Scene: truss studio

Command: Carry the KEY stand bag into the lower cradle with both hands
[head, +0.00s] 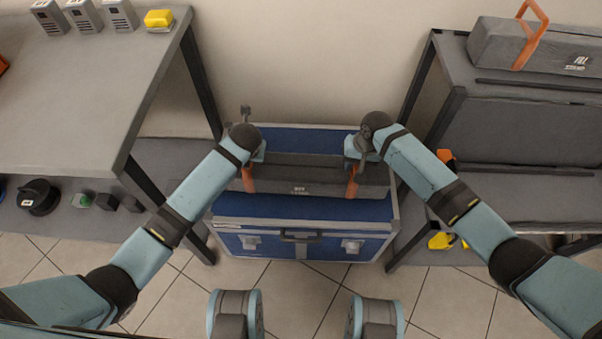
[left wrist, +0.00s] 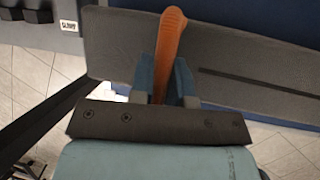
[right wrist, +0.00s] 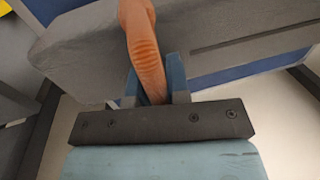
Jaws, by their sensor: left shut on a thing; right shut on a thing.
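The long dark grey bag (head: 310,178) with orange end handles lies level over the blue flight case (head: 300,210). Whether it touches the lid or hangs just above it, I cannot tell. Its pale label is too small to read. My left gripper (head: 250,168) is shut on the left orange handle, which shows clearly in the left wrist view (left wrist: 170,45). My right gripper (head: 353,168) is shut on the right orange handle, also clear in the right wrist view (right wrist: 143,45). A rack (head: 520,130) stands at the right; its lower level (head: 500,182) is partly hidden by my right arm.
A second grey bag (head: 535,48) with an orange handle lies on the rack's top. Yellow items (head: 440,240) sit low on the rack. A grey table (head: 75,90) at the left holds several small grey boxes and a yellow block (head: 158,19). Tiled floor in front is clear.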

